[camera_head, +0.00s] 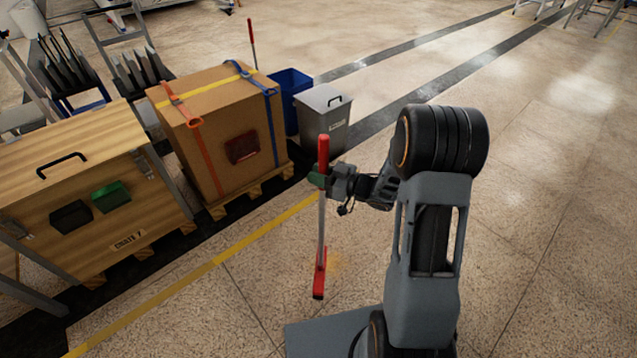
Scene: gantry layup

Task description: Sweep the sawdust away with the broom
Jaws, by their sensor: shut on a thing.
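The broom (321,232) has a red grip at the top, a grey shaft and a red head with a dark lower edge. It stands nearly upright in the middle of the view, its head at or near the floor; I cannot tell if it touches. My gripper (320,180) is shut on the broom's shaft just below the red grip. A faint yellowish patch that looks like sawdust (335,263) lies on the floor just right of the broom head. Part of the patch may be hidden behind the head.
A wooden crate (150,205) and a strapped cardboard box on a pallet (262,196) stand at the left. A grey lidded bin (325,112) and a blue bin (290,82) stand behind. A yellow floor line (250,241) runs beside them. The floor at right is clear.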

